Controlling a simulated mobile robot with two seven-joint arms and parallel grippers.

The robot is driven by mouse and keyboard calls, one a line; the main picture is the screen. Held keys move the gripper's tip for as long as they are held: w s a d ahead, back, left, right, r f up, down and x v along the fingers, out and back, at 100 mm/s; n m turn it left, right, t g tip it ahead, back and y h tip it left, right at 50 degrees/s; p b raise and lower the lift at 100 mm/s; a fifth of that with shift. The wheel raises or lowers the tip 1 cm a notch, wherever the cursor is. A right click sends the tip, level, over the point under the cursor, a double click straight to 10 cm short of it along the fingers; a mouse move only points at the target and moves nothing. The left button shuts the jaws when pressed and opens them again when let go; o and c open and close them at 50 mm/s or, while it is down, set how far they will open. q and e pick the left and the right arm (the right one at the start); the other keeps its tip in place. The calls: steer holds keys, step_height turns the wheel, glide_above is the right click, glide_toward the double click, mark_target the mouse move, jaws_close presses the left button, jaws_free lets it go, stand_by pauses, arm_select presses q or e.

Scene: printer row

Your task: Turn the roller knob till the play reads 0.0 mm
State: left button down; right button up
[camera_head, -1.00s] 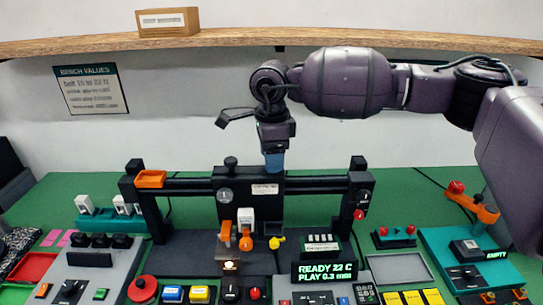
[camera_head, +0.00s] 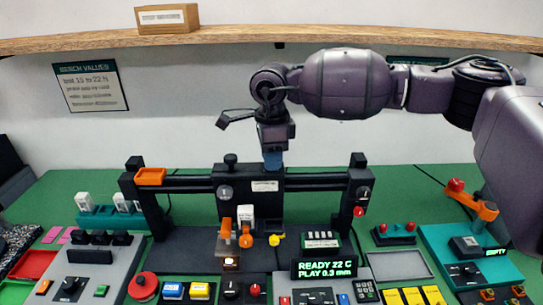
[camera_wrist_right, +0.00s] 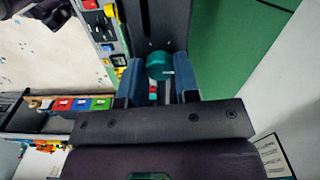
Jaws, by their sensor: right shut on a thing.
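My right gripper (camera_head: 272,162) points down behind the top of the black printer carriage (camera_head: 262,205). In the right wrist view its two blue fingers (camera_wrist_right: 160,88) are shut on the round teal roller knob (camera_wrist_right: 158,65), one on each side. The knob is hidden behind the carriage in the head view. The display (camera_head: 323,268) reads "READY 22 C" and "PLAY 0.3 mm". My left gripper is not in view.
The printer's black rails and posts (camera_head: 357,190) stand around the carriage. Button panels and trays fill the front of the green bench. A teal unit (camera_head: 470,260) with an orange arm stands at right. A wooden shelf (camera_head: 230,37) runs above, and a notice (camera_head: 90,85) hangs on the wall.

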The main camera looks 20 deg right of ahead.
steer(key=m+b, duration=0.2)
steer(key=shift+f+m, duration=0.15)
steer(key=shift+m, duration=0.25)
steer(key=m+b, duration=0.1)
steer(key=m, duration=0.1)
steer(key=shift+m+b, duration=0.3)
steer(key=shift+b, duration=0.05)
steer(key=m, duration=0.5)
steer(key=shift+b, duration=0.35)
steer(key=shift+r+m, duration=0.2)
steer(key=shift+m, duration=1.1)
steer(key=o, duration=0.9)
